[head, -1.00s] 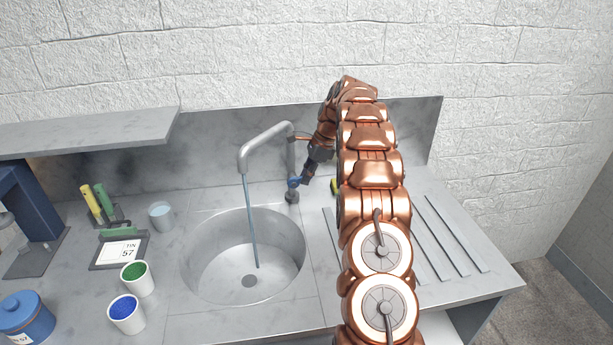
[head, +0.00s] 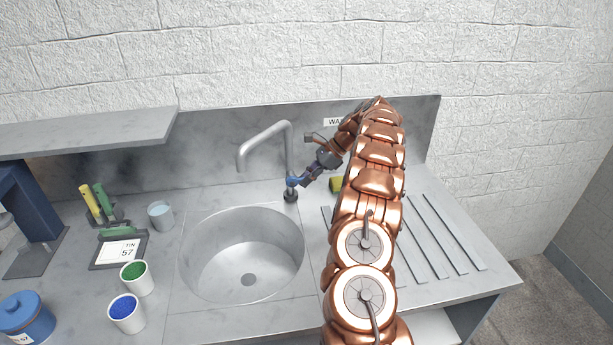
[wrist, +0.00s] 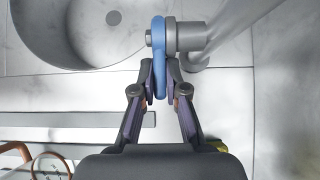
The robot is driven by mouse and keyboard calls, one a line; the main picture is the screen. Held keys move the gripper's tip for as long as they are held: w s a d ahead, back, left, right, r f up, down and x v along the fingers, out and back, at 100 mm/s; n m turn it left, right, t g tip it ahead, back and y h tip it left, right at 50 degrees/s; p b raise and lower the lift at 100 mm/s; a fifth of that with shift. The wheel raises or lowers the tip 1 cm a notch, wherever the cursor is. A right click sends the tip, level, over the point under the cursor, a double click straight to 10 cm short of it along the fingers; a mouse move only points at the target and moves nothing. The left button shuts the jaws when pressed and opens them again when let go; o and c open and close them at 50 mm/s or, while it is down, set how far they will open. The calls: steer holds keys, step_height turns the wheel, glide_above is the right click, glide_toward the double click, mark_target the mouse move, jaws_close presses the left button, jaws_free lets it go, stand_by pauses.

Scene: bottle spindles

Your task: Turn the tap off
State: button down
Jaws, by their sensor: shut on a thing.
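The grey tap (head: 265,137) stands behind the round steel sink (head: 210,272), its spout over the bowl. No water stream shows under the spout. The blue tap lever (head: 292,181) is low on the right of the tap's post. In the wrist view the blue lever (wrist: 160,50) points down the picture from a grey valve body (wrist: 190,37). My gripper (wrist: 160,78) is shut on the lever's end, one finger on each side. In the head view my gripper (head: 301,181) is at the lever, coming from the right.
A yellow-green thing (head: 336,184) lies behind my arm. A ribbed drainer (head: 440,240) is at the right.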

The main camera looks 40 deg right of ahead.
steer(key=shift+f, duration=0.1)
stand_by(0.3)
steer(key=c, duration=1.2)
jaws_free()
steer(key=v, duration=0.7)
steer(key=shift+d, duration=0.25)
steer(key=shift+s, duration=0.15)
